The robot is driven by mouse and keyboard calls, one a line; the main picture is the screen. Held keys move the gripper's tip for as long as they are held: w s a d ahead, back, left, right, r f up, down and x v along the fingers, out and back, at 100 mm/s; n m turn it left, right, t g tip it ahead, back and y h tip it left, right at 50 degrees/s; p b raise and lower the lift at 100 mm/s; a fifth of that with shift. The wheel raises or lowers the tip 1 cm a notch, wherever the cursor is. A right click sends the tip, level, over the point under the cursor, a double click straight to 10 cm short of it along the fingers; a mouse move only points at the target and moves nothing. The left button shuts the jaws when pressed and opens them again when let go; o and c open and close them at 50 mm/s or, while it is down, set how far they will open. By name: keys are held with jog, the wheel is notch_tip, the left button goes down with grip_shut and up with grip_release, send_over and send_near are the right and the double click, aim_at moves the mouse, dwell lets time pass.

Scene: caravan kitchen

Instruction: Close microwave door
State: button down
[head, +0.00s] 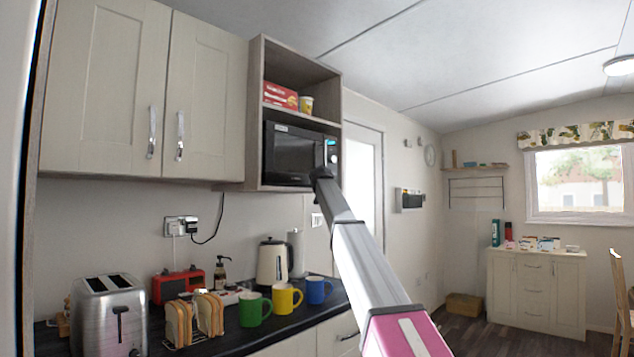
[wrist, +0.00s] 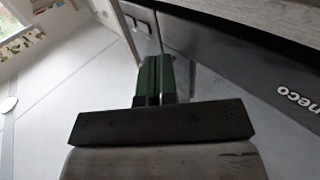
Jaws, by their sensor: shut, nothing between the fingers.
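The black microwave (head: 331,155) sits in the open wall unit in the head view, its control panel at the right. Its dark door (head: 292,155) looks flush or nearly flush with the front; I cannot tell whether it is fully shut. My gripper (head: 322,174) is at the microwave's lower right corner, its fingers too small to make out there. In the wrist view my gripper (wrist: 157,68) shows its green fingers together and empty, close to the microwave front. The door (wrist: 235,60) with white lettering fills the right side there. I cannot tell whether the fingertips touch it.
A shelf above the microwave holds a red box (head: 281,95) and a small cup (head: 306,105). Wall cupboards (head: 110,90) stand left. The counter below holds a toaster (head: 108,310), a kettle (head: 272,262) and several mugs. The room to the right is open.

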jog(key=s+d, duration=0.6)
jog(key=d, duration=0.2)
jog(key=shift+s, duration=0.4)
jog(key=s+d+f+g, duration=0.3)
jog(key=s+f, duration=0.2)
jog(key=f, duration=1.3)
jog(key=s+d+f+g, duration=0.3)
jog(key=s+f, duration=0.2)
jog(key=f, duration=1.2)
jog(key=s+d+f+g, duration=0.3)
jog(key=s+f, duration=0.1)
jog(key=f, duration=1.4)
jog(key=s+d+f+g, duration=0.2)
jog(key=s+f, duration=0.7)
jog(key=f, duration=0.1)
jog(key=s+d+f+g, duration=0.2)
jog(key=s+f, duration=0.6)
jog(key=f, duration=0.1)
jog(key=s+f+g, duration=0.2)
jog(key=s+f, duration=0.4)
jog(key=s, duration=0.4)
jog(key=s+d+f+g, duration=0.1)
jog(key=s+f+g, duration=0.2)
jog(key=s+f, duration=0.3)
jog(key=s, duration=0.5)
jog(key=shift+d+f, duration=0.25)
jog(key=shift+f, duration=0.15)
